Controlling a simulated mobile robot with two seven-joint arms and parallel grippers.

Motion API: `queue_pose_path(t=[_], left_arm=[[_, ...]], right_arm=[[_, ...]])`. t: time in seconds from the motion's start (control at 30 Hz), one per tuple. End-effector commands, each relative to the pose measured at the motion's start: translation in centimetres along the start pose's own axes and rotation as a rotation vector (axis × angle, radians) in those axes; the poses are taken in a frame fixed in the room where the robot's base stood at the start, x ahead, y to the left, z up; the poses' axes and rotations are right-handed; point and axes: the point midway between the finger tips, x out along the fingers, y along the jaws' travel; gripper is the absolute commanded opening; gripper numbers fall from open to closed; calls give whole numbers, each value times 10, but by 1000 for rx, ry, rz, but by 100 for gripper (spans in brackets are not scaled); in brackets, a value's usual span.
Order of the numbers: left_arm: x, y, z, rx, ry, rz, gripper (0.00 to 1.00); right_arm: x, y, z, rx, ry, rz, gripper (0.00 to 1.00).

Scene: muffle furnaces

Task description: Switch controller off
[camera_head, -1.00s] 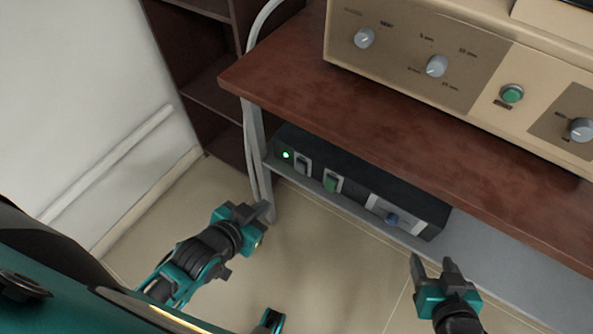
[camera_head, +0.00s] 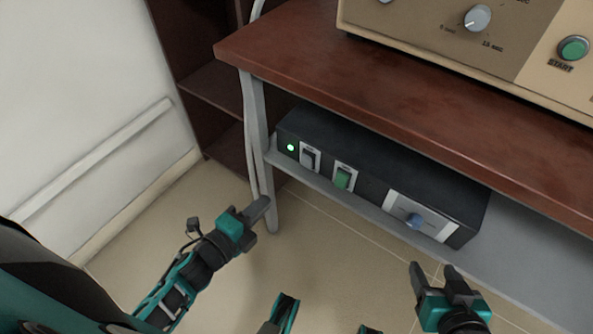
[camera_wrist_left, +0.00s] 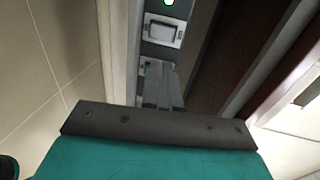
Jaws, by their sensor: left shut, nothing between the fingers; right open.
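The controller (camera_head: 375,175) is a long black box on the grey shelf under the wooden tabletop. My right gripper (camera_head: 433,272) is open and empty, below the knob.
The wooden tabletop (camera_head: 400,110) overhangs the shelf (camera_head: 350,205). A beige panel with knobs and a green START button (camera_head: 573,48) stands on it. A grey table leg (camera_head: 262,150) and cables are beside the controller's left end. The floor in front is clear.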

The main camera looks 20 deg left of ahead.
Motion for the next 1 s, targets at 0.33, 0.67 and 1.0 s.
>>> queue_pose_path(t=[0.33,0.67,1.0], left_arm=[[8,0,0,-4,-1,-1,0],[70,0,0,-4,-1,-4,0],[126,-9,1,-4,-2,-1,0]], right_arm=[[0,0,2,2,-1,1,59],[7,0,14,10,-3,2,59],[11,-1,20,13,-8,0,59]])
